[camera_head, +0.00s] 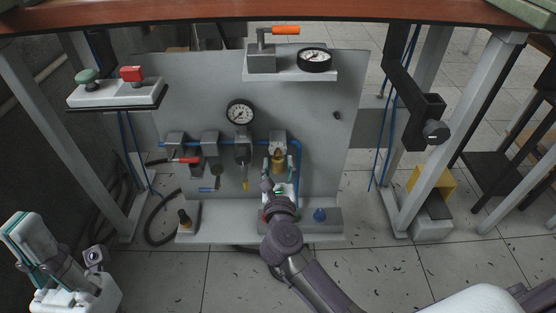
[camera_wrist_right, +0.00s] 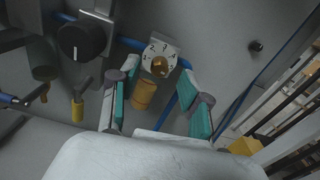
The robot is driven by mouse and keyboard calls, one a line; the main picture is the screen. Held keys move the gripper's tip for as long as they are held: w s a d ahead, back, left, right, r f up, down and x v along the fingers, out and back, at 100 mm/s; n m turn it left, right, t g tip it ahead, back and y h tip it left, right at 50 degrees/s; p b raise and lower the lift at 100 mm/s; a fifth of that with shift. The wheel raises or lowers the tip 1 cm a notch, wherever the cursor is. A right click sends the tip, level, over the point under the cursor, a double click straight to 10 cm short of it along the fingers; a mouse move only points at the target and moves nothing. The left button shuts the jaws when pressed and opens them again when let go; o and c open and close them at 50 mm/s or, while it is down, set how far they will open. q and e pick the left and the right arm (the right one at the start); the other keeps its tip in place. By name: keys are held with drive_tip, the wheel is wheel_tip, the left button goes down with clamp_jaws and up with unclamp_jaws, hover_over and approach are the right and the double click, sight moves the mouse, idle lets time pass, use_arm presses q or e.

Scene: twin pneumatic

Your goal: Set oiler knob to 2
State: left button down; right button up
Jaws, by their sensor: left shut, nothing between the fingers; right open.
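The oiler (camera_head: 278,151) is mounted on the upright panel, at the right end of the row of units, with an amber bowl below it. In the right wrist view its small brass knob (camera_wrist_right: 160,66) sits on a pale numbered dial plate (camera_wrist_right: 151,49). The knob's setting is too small to read. My right gripper (camera_wrist_right: 160,92) is open, its teal-padded fingers on either side of the amber bowl (camera_wrist_right: 145,94) in the picture, with nothing held. My right arm hides part of the area below the oiler in the head view. My left gripper (camera_head: 40,240) is shut and empty at the lower left.
Left of the oiler are a pressure gauge (camera_head: 240,112), a red-handled valve (camera_head: 184,160) and a black knob (camera_wrist_right: 82,40). Blue tubing (camera_head: 298,170) runs close by on the right. A shelf (camera_head: 212,218) projects below. A button box (camera_head: 117,93) stands at the left.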

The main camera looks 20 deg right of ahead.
sight(278, 158)
drive_tip(key=shift+x, duration=1.55)
drive_tip(key=shift+c, duration=0.2)
clamp_jaws()
